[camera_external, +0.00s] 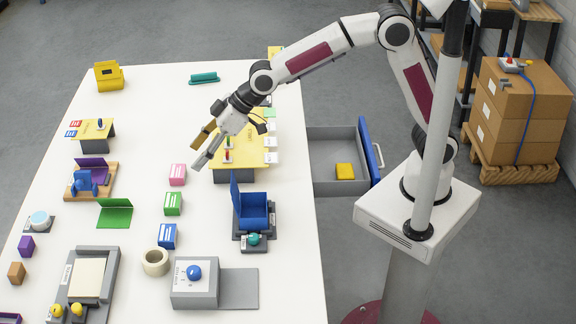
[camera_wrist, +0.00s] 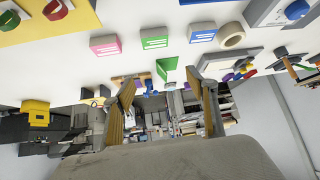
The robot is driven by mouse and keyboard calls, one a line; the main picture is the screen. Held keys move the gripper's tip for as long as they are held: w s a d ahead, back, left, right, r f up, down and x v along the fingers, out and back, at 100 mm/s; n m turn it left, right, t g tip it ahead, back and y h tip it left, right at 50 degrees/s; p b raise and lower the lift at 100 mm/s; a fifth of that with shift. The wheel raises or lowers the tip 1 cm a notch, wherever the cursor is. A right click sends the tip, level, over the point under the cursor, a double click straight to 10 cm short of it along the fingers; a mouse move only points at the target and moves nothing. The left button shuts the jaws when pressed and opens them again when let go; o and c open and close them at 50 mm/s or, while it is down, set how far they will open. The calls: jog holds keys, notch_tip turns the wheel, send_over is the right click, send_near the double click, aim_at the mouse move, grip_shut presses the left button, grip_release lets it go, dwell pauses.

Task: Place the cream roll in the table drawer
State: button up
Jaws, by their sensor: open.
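The cream roll (camera_external: 156,262) is a ring-shaped roll standing on the white table, left of a grey box with a blue knob. It also shows in the wrist view (camera_wrist: 232,35), at the upper right. The table drawer (camera_external: 336,158) is pulled out at the table's right side, and a yellow block (camera_external: 345,171) lies in it. My gripper (camera_external: 203,145) is open and empty above the table, left of the yellow stand. In the wrist view its two fingers (camera_wrist: 165,112) are spread apart with nothing between them. The gripper is well away from the roll.
Pink (camera_external: 178,174), green (camera_external: 173,204) and blue (camera_external: 167,236) boxes stand in a line behind the roll. A blue open-lidded box (camera_external: 253,211) stands between the roll and the drawer. The yellow stand (camera_external: 243,151) is near the drawer.

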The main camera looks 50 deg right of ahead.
jog(key=s+a+f+n+y, duration=0.1)
jog(key=s+a+f, duration=0.2)
jog(key=a, duration=0.3)
jog(key=s+a+f+n, duration=0.1)
jog(key=s+a+f, duration=0.1)
jog(key=a, duration=0.4)
jog(key=n+g, duration=0.1)
send_near(155, 257)
jog(key=shift+s+a+r+y, duration=0.1)
jog(key=shift+s+a+y, duration=0.15)
jog(key=shift+a, duration=0.3)
jog(key=shift+s+a+r+y, duration=0.15)
jog(key=shift+s+a, duration=0.15)
jog(key=shift+a, duration=0.25)
jog(key=shift+f, duration=0.1)
jog(key=shift+x, duration=1.25)
jog(key=shift+f, duration=0.1)
jog(key=shift+x, duration=2.55)
jog(key=c, duration=1)
